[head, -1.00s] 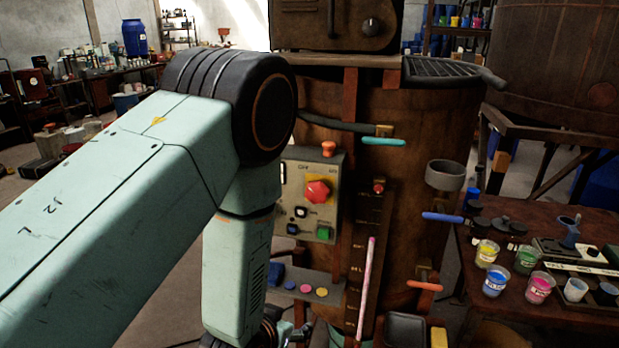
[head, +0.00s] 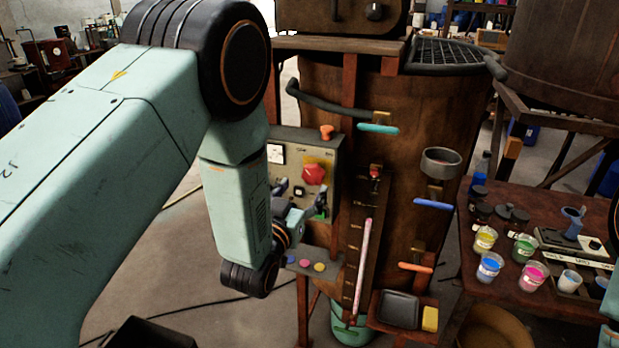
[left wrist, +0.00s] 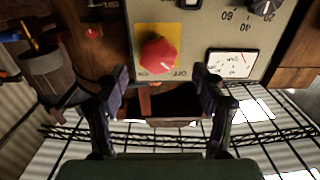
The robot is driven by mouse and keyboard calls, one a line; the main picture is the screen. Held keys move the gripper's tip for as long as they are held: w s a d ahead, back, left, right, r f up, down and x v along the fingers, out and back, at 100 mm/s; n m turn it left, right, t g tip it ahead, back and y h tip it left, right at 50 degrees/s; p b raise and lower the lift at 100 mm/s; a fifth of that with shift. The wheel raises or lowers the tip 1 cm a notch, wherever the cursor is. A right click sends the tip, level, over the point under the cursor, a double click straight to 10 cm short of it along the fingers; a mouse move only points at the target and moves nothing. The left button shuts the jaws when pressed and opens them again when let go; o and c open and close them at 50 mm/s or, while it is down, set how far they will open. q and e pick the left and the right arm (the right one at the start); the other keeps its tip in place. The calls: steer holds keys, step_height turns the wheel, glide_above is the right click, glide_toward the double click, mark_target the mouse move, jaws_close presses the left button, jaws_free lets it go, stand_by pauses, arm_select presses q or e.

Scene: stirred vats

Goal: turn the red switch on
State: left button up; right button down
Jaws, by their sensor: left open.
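The red switch (head: 314,174) is a faceted rotary knob on a yellow plate, on the grey control panel (head: 329,155). In the left wrist view the red knob (left wrist: 159,55) appears inverted, with OFF lettering near its lower right and a pale mark on its lower right side. My left gripper (head: 308,193) is open and empty in front of the panel, just below the knob. Its two fingers (left wrist: 161,82) stand apart on either side of the knob in the wrist view; contact is not visible. The left gripper partly hides the green button (head: 322,214). My right gripper is not in view.
An orange mushroom button (head: 326,132) tops the panel, and a white-faced gauge (left wrist: 232,64) sits beside the knob. A shelf with coloured buttons (head: 304,263) lies below. The wooden vat (head: 410,110) stands right; a table with paint cups (head: 490,266) is farther right.

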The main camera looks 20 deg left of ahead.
mark_target(312, 178)
arm_select(q)
steer(key=w, duration=0.4)
steer(key=shift+d+p, duration=0.3)
steer(key=shift+d, duration=0.05)
steer(key=shift+w+a, duration=0.3)
steer(key=shift+w, duration=0.2)
steer(key=shift+d, duration=0.1)
steer(key=shift+w+d, duration=0.1)
steer(key=shift+d, duration=0.1)
steer(key=shift+c, duration=1.3)
steer(key=shift+a, duration=0.2)
steer(key=c, duration=0.5)
steer(key=shift+d, duration=0.1)
steer(key=c, duration=0.4)
